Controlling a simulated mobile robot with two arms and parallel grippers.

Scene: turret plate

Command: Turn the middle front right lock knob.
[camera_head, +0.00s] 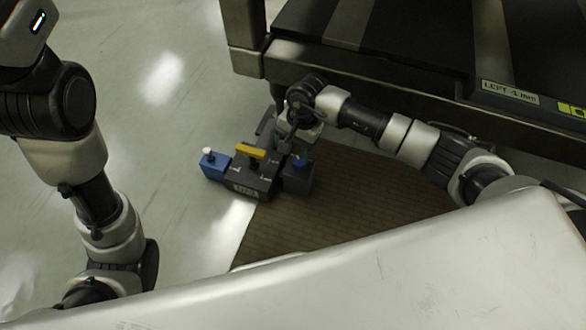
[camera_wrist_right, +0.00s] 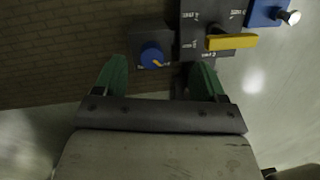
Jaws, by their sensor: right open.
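A round blue knob with a yellow pointer mark (camera_wrist_right: 152,55) sits on a dark block at the side of a dark grey unit. In the head view the knob (camera_head: 299,160) is at the unit's right side, just below my right gripper. My right gripper (camera_wrist_right: 160,64) is open, its two green fingers spread. In the wrist view the knob lies ahead, between the lines of the fingers, with no visible grip on it. My right gripper (camera_head: 298,133) is partly hidden by its own wrist in the head view. My left gripper is out of view.
The dark unit (camera_head: 243,188) also carries a yellow handle (camera_head: 251,151) and a blue box (camera_head: 215,166) with a white-tipped knob. A large dark frame (camera_head: 350,60) stands behind, close to my right arm. Brown matting (camera_head: 340,205) and pale floor (camera_head: 150,130) lie around.

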